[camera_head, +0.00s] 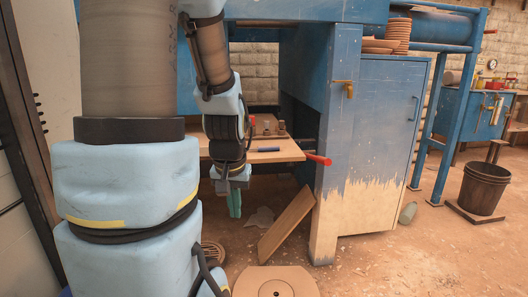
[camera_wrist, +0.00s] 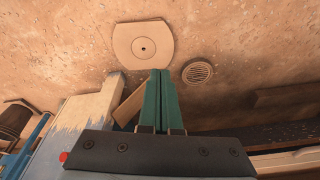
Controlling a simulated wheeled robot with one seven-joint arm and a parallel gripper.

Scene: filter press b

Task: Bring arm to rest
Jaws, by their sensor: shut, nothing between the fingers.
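My gripper (camera_head: 234,203) hangs below my forearm in the head view, in front of the wooden shelf of the blue press, pointing down. In the wrist view its two green fingers (camera_wrist: 159,97) lie side by side, shut with nothing between them. Below it on the floor are a round-cornered tan plate (camera_wrist: 143,47) with a centre hole and a round drain grate (camera_wrist: 197,71). My upper arm covers the left part of the head view.
The blue press frame (camera_head: 345,130) stands close on the right. A red-tipped handle (camera_head: 318,159) sticks out from the wooden shelf (camera_head: 270,151). A plank (camera_head: 287,225) leans against the press leg. A dark bucket (camera_head: 482,188) stands far right. The floor at right is mostly clear.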

